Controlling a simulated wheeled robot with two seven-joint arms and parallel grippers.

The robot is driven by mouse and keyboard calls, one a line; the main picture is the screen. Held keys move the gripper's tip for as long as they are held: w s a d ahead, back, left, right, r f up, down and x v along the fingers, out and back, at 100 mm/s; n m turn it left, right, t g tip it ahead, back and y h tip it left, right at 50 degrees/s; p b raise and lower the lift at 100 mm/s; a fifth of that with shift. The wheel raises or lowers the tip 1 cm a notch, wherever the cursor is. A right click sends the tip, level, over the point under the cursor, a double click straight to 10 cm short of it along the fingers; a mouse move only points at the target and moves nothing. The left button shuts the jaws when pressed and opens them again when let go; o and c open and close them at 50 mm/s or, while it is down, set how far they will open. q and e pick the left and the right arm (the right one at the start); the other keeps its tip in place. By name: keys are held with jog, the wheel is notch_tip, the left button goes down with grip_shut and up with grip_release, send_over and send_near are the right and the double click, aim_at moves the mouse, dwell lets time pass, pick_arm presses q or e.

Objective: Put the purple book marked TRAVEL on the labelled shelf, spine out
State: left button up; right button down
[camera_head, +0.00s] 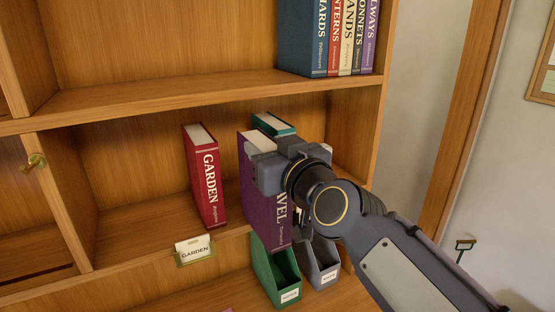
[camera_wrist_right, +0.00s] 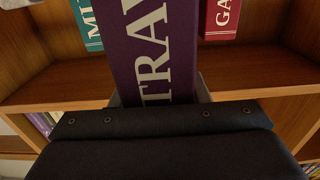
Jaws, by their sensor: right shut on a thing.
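The purple TRAVEL book (camera_head: 262,195) stands upright at the middle shelf, its lettered spine facing out toward me. It also shows large in the right wrist view (camera_wrist_right: 152,50). My right gripper (camera_head: 272,165) is shut on it, covering part of its spine and upper right side. The shelf (camera_head: 130,247) has a small label reading GARDEN (camera_head: 194,249) on its front edge. I cannot tell whether the book rests on the shelf board or is held just above it. My left gripper is not in view.
A red GARDEN book (camera_head: 205,178) stands left of the purple book, with a gap between. A teal book (camera_head: 272,124) stands behind, partly hidden. Several books (camera_head: 345,38) fill the upper shelf's right end. Green (camera_head: 277,275) and grey (camera_head: 320,265) holders stand below. The shelf's left part is clear.

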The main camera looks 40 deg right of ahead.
jog(key=p+x, duration=0.1)
jog(key=x, duration=1.2)
jog(key=shift+w, duration=0.2)
jog(key=shift+r, duration=0.1)
jog(key=shift+f+b, duration=0.6)
jog(key=shift+f, duration=0.15)
jog(key=c, duration=0.9)
grip_release()
jog(key=shift+o, duration=0.9)
jog(key=shift+f, duration=0.15)
jog(key=b+v, duration=0.2)
jog(key=v, duration=0.5)
jog(key=shift+s+a, duration=0.1)
jog(key=shift+s, duration=0.3)
